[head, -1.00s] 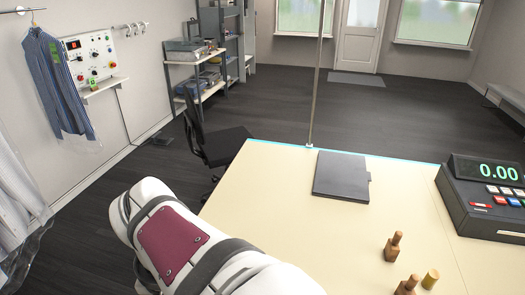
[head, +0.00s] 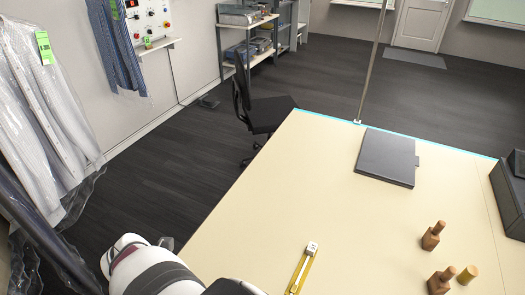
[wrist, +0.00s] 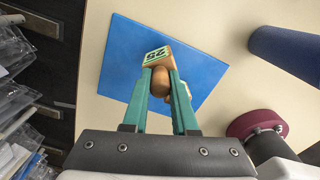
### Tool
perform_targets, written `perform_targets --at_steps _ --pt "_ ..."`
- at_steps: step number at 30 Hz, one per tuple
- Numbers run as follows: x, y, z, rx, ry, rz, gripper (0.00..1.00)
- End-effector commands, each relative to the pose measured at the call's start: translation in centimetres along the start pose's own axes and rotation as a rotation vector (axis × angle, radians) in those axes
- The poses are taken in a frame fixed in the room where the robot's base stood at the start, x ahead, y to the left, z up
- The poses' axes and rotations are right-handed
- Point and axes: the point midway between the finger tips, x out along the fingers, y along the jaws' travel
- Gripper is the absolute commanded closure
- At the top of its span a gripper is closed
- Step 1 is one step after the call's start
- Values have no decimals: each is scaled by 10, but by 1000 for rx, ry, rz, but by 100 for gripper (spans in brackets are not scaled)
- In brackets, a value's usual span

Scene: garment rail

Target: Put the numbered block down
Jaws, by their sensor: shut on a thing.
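In the wrist view my gripper (wrist: 166,88), with two green fingers, is shut on the round wooden knob of the numbered block (wrist: 157,58). The block's pale green face carries dark digits that look like 25, tilted in the picture. A flat blue mat (wrist: 120,65) lies on the cream table behind the block. The block overlaps the mat in the picture; I cannot tell whether it touches it. In the head view my arm hides the gripper, block and mat.
In the head view, wooden knobbed pieces (head: 433,236) stand on the table's right, with a dark flat case (head: 387,157) farther back. A yellow strip with a white end (head: 303,265) lies near the front. Bagged garments (head: 45,115) hang at left. The table's middle is clear.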

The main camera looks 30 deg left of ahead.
Motion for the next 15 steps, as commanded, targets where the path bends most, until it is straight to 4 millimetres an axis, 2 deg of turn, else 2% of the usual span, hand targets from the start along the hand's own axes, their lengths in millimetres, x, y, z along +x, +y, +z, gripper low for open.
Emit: perform_targets --at_steps 3,13,14,15 --pt "16 0 0 -1 0 0 100" --pt "20 0 1 -1 -1 1 100" --pt "20 0 1 0 -1 1 70" --pt "20 0 1 -1 -1 1 63"
